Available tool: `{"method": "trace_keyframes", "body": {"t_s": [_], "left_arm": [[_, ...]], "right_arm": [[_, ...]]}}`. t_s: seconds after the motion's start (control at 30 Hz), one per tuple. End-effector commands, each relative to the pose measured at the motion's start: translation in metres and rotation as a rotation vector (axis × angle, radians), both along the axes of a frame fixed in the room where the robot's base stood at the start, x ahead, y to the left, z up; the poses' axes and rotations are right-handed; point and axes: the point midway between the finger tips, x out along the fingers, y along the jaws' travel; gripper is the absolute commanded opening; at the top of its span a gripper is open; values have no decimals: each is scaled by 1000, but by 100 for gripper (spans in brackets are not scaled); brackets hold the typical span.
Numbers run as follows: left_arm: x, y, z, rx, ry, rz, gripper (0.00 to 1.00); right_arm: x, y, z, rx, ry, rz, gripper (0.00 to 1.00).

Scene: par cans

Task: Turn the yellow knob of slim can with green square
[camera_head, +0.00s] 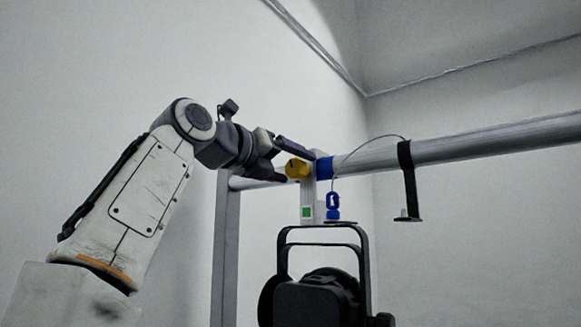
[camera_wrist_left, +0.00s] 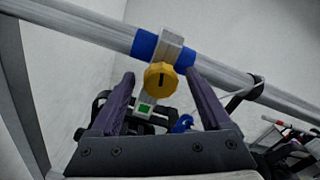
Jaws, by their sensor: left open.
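The yellow knob (camera_head: 297,168) sits on the clamp of the can that hangs from the horizontal pipe. In the left wrist view the knob (camera_wrist_left: 160,78) shows a dark slot and lies between my finger lines, a little beyond the fingertips. The green square (camera_head: 306,212) is on the clamp's grey plate below the knob; it also shows in the left wrist view (camera_wrist_left: 145,108). The black can (camera_head: 318,298) hangs under the clamp. My left gripper (camera_head: 292,164) is open, its fingers on both sides of the knob in the head view. Contact cannot be told. My right gripper is out of view.
The grey pipe (camera_head: 470,143) runs across to the right, with blue bands by the clamp. A black hook (camera_head: 407,180) hangs on it, joined by a thin cable to a blue clip (camera_head: 333,207). A grey upright post (camera_head: 226,250) stands behind my left arm.

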Motion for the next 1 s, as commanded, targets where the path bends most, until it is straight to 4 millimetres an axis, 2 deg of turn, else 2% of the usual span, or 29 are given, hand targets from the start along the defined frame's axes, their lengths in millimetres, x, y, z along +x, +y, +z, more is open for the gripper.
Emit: {"method": "trace_keyframes", "body": {"t_s": [0.13, 0.3, 0.53, 0.7, 1.0], "left_arm": [[-14, 11, -3, 1, -3, 3, 82], [-42, 32, -3, 1, -4, 6, 82], [-72, 55, -1, 1, -2, 6, 82], [-82, 61, -1, 1, -1, 1, 82], [-83, 61, 0, 1, -1, 0, 82]], "right_arm": [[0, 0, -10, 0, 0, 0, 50], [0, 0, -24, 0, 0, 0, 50], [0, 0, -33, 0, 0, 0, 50], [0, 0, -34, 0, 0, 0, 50], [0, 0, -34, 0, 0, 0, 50]]}}
